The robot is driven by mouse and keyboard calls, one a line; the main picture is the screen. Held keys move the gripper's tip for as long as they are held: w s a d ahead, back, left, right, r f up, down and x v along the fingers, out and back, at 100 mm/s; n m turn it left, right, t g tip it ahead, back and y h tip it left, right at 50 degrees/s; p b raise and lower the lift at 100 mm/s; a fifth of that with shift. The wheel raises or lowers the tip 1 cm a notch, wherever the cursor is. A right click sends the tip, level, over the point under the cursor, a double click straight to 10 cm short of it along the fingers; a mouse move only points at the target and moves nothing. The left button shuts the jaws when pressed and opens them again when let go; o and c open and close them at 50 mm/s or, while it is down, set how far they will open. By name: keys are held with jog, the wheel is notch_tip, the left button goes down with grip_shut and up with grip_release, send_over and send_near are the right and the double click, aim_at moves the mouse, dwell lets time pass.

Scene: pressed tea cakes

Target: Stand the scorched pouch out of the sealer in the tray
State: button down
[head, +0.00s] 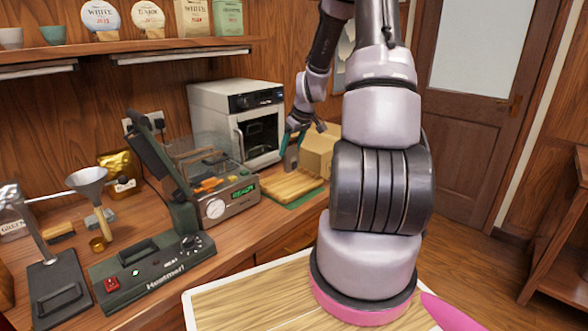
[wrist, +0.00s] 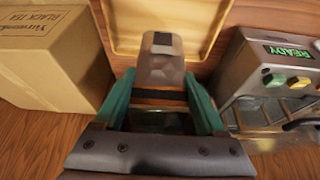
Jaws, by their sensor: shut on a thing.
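My gripper (head: 294,131) has teal fingers and is shut on a greyish-brown thing with a dark band, which looks like the scorched pouch (head: 291,158). In the wrist view the pouch (wrist: 160,68) stands out between the fingers, with a black band across it and a small dark patch near its far end. Its lower part is hidden by my gripper. The pouch is over or at the near edge of a pale wooden tray (head: 276,190); I cannot tell whether it touches. The heat sealer (head: 150,265) is at the front left, its lever raised.
A cardboard box (head: 320,150) stands close to my gripper, at left in the wrist view. On the other side is a clear-lidded machine (head: 235,199) reading READY. A white oven (head: 215,105) stands behind. A funnel (head: 88,180) and gold pouch (head: 117,168) are at left.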

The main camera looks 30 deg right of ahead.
aim_at(291, 163)
jog(key=shift+f, duration=2.9)
jog(key=shift+f, duration=0.15)
grip_release()
jog(key=s+a+r+m, duration=0.15)
jog(key=s+r, duration=0.25)
jog(key=r, duration=0.5)
jog(key=s+a+r, duration=0.2)
jog(key=s+r, duration=0.1)
jog(key=r, duration=0.7)
jog(key=s+a+r+m+t, duration=0.1)
jog(key=s+a+r+m, duration=0.2)
jog(key=s+a+r, duration=0.3)
jog(key=s+a+r+m+t, duration=0.2)
jog(key=s+a+r, duration=0.4)
jog(key=s+r, duration=0.4)
jog(key=s+m, duration=0.1)
jog(key=s, duration=0.3)
jog(key=shift+y, duration=0.3)
jog(key=shift+s+r, duration=0.1)
